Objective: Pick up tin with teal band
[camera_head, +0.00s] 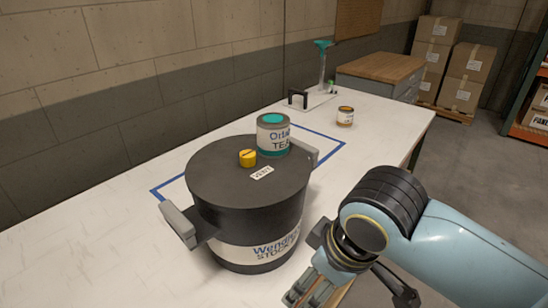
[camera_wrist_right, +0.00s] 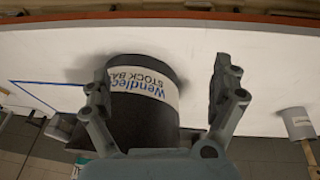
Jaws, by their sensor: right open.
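The tin with the teal band (camera_head: 273,137) has a grey label, a teal top and a teal lower band. It stands upright on the lid of a large black pot (camera_head: 246,222), towards the back right of the lid. My right gripper (camera_head: 352,291) is open and empty, low in front and to the right of the pot, apart from the tin. In the right wrist view, the spread fingers of my right gripper (camera_wrist_right: 160,88) frame the pot's labelled side (camera_wrist_right: 150,82). My left gripper is out of view.
A yellow knob (camera_head: 247,158) and a small label sit on the lid, left of the tin. Grey handles (camera_head: 178,225) stick out from the pot. A small orange-banded tin (camera_head: 345,116) and a teal-topped stand (camera_head: 322,65) are farther back. The white table (camera_head: 85,245) is clear at left.

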